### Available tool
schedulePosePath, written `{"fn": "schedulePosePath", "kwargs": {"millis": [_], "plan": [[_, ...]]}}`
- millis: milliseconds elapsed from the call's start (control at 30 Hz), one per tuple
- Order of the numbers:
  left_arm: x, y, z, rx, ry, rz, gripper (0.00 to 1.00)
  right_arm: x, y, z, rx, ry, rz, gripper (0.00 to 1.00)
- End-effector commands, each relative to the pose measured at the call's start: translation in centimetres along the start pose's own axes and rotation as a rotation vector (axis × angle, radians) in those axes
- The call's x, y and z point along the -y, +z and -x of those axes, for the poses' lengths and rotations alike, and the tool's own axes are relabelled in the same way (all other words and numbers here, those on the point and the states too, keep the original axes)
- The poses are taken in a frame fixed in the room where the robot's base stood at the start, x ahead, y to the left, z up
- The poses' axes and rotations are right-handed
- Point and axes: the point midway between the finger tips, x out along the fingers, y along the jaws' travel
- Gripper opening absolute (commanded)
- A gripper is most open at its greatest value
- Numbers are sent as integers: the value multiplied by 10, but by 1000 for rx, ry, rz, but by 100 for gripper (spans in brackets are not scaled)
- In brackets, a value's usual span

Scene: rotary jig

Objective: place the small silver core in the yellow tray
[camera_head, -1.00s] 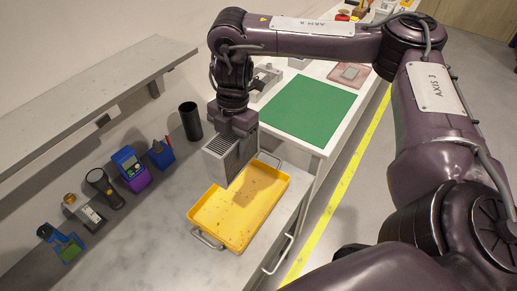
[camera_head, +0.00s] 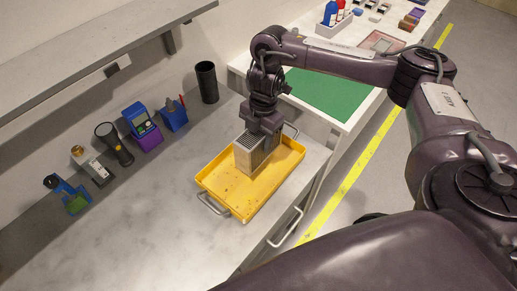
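The silver core (camera_head: 247,157), a finned metal block, is upright inside the outline of the yellow tray (camera_head: 222,187), near its back left side. I cannot tell for sure whether its base touches the tray floor. My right gripper (camera_head: 263,130) comes down from above and is shut on the core's upper right part; its fingertips are largely hidden. The tray has wire handles at both ends and dark specks on its floor. My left gripper is not in view.
A black cylinder (camera_head: 207,82) stands behind the tray. Several small tools, including a blue and purple device (camera_head: 142,126), line the wall side under a grey shelf (camera_head: 90,65). A green mat (camera_head: 335,97) lies on the bench beyond. The counter's left front is clear.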

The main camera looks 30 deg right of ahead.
Motion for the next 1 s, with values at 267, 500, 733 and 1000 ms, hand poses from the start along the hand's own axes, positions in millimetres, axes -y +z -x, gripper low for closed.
{"fn": "schedulePosePath", "kwargs": {"millis": [267, 500, 733, 1000], "plan": [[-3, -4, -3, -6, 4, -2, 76, 1, 3, -23, -2, -3, -2, 18], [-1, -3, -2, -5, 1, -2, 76, -1, 6, -42, 0, 3, 1, 18], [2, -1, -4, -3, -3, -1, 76, 0, 7, -45, 0, 2, 0, 18], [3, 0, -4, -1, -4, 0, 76, 0, 7, -46, 0, 0, 0, 73]]}}
